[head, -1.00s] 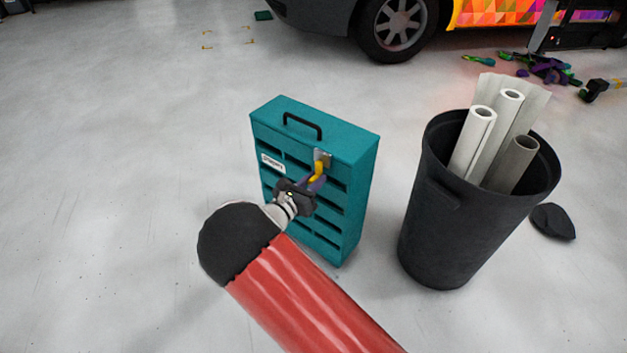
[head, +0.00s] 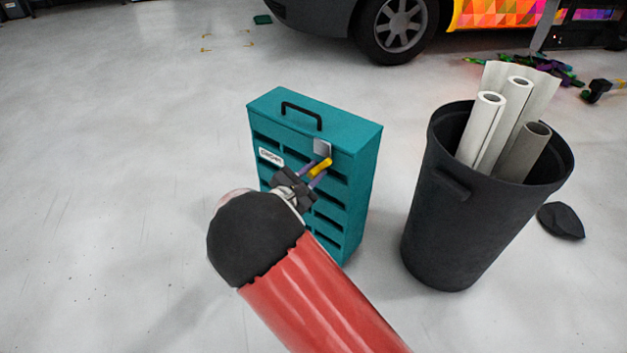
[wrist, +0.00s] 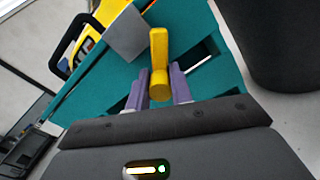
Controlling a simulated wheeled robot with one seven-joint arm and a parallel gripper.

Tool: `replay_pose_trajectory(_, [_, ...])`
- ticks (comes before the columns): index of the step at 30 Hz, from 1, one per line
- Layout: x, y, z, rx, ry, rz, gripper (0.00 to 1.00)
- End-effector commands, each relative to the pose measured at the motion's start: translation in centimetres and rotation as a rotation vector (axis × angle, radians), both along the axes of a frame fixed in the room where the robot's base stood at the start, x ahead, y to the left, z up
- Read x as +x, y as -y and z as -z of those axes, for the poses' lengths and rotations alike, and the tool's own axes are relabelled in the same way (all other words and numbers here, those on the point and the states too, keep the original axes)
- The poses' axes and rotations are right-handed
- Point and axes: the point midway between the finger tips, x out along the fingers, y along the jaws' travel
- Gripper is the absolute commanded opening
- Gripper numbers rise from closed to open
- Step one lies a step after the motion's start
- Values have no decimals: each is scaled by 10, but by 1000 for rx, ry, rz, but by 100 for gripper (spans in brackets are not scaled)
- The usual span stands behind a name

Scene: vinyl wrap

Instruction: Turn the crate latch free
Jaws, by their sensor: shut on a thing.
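The teal crate (head: 345,205) stands upright on the floor, with a black handle on top and slots in its front. Its yellow latch (head: 321,167) sits at the upper right of the front, just below a grey metal plate (head: 322,148). My gripper (head: 314,175) reaches in from the lower left, its purple fingers shut on the latch. In the wrist view the yellow latch (wrist: 158,55) has a bar pointing up the picture and a round end between the two purple fingers (wrist: 160,88). The grey plate (wrist: 125,33) is up and left of it.
A black bin (head: 440,225) with several white and grey rolls stands right of the crate. A dark cloth-like item (head: 561,221) lies beyond it. A car wheel (head: 398,22) is at the back. The floor left of the crate is clear.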

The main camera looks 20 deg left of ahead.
Motion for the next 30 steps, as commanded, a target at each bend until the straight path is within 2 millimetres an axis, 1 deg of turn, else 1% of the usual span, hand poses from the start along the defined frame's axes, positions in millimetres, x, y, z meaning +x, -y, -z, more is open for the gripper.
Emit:
replay_pose_trajectory(1, [0, 0, 5, 45, 17, 0, 0])
replay_pose_trajectory(3, [0, 0, 6, 108, 40, 0, 0])
replay_pose_trajectory(18, [0, 1, 3, 542, 203, 0, 0])
replay_pose_trajectory(24, [0, 1, 2, 685, 254, 0, 0])
replay_pose_trajectory(30, [-1, 1, 1, 787, 293, 0, 0])
